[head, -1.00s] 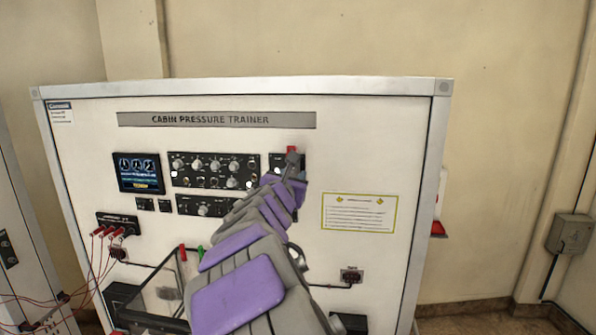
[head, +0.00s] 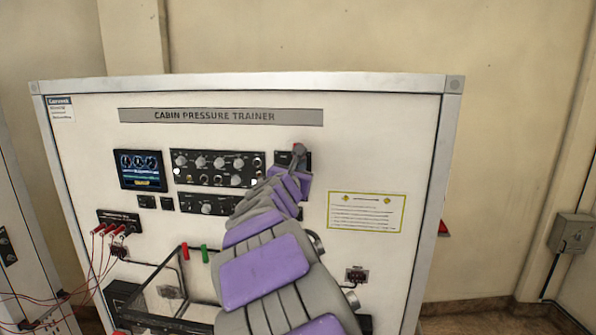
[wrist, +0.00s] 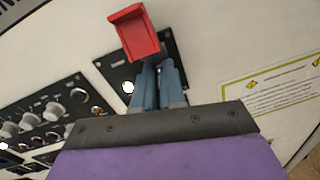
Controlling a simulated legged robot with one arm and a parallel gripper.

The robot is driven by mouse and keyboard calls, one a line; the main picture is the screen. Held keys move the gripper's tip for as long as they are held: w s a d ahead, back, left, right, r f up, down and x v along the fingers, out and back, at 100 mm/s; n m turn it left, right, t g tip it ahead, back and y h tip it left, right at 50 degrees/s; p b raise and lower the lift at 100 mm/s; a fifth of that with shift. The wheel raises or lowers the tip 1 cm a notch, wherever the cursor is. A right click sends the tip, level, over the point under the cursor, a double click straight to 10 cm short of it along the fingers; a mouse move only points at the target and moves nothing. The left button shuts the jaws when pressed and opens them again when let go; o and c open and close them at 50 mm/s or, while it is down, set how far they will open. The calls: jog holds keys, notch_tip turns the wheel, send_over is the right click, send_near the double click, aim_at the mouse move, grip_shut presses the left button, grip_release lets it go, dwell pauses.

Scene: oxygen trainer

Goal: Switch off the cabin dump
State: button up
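The small black switch panel (head: 284,158) sits at the upper right of the cabin pressure trainer. In the wrist view, its red switch guard (wrist: 138,32) stands out from the panel (wrist: 172,50), just beyond my fingertips. My gripper (wrist: 157,66) has its two blue-grey fingers close together, pointing at the panel below the guard. I see nothing between them. In the head view, my gripper (head: 299,150) covers most of the guard and part of the panel. The switch lever itself is hidden, and I cannot tell whether the fingers touch it.
A knob panel (head: 217,167) and a screen (head: 141,170) are left of the switch panel. A green-bordered notice (head: 366,212) is to the right. Red plugs with cables (head: 110,229) and a clear box (head: 165,290) are lower left. The wall around the notice is free.

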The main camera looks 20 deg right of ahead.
jog(key=shift+s+a, duration=0.1)
jog(key=shift+a, duration=0.1)
grip_shut()
